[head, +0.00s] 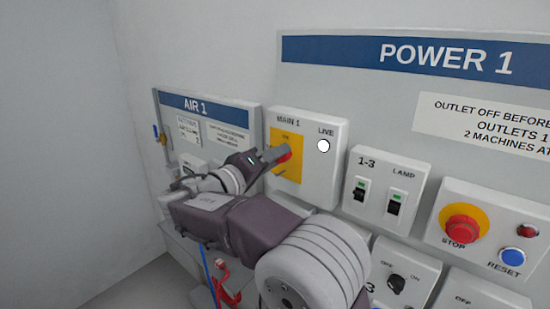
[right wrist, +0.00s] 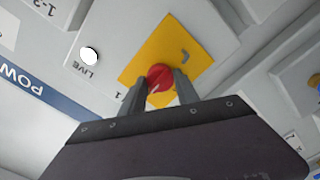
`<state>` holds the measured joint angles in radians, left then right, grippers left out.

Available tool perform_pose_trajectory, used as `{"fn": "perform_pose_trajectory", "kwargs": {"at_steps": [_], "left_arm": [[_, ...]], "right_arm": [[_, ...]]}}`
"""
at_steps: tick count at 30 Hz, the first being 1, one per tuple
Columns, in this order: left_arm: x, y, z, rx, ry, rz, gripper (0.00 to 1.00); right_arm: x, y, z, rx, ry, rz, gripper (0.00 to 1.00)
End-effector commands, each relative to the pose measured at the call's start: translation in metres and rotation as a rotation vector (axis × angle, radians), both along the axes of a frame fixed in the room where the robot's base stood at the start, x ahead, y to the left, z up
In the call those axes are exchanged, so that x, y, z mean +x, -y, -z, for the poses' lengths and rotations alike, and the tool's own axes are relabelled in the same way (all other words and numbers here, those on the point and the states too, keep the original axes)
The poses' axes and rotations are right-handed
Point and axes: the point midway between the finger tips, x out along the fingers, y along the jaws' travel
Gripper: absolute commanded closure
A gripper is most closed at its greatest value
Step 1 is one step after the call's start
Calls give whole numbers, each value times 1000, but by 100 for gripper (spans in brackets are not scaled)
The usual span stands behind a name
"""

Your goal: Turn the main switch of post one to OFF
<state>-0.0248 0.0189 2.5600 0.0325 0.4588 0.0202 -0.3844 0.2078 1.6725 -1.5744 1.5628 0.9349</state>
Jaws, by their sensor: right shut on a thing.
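The main switch of post one is a red knob (head: 284,156) on a yellow plate (head: 297,170), on the grey box labelled MAIN 1 (head: 318,185). In the right wrist view the red knob (right wrist: 160,77) sits between the two fingers on the yellow plate (right wrist: 188,48). My right gripper (head: 279,155) is shut on the red knob; its fingers also show in the right wrist view (right wrist: 161,88). A white round lamp (head: 323,146) marked LIVE is beside the plate. The gripper hides part of the knob and the plate's lettering. My left gripper is not in view.
Right of the box are a 1-3 switch and lamp box (head: 384,192), a red STOP button (head: 462,223) and a blue RESET button (head: 512,257). The AIR 1 panel (head: 212,125) is at left. A blue hose (head: 207,270) and red part (head: 227,290) hang below.

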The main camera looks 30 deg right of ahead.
Motion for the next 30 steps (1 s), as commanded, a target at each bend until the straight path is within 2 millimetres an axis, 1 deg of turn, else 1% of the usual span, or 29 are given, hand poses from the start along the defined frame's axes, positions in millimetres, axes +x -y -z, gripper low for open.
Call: {"fn": "perform_pose_trajectory", "kwargs": {"at_steps": [5, 14, 23, 30], "left_arm": [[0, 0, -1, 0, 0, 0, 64], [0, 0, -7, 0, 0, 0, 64], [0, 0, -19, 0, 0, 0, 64], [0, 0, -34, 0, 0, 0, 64]], "right_arm": [[0, 0, 1, -38, -100, 1, 100], [0, 0, 0, -143, -355, 2, 100], [0, 0, -1, -252, -621, 2, 100], [-1, 0, -2, -339, -830, 2, 100]]}}
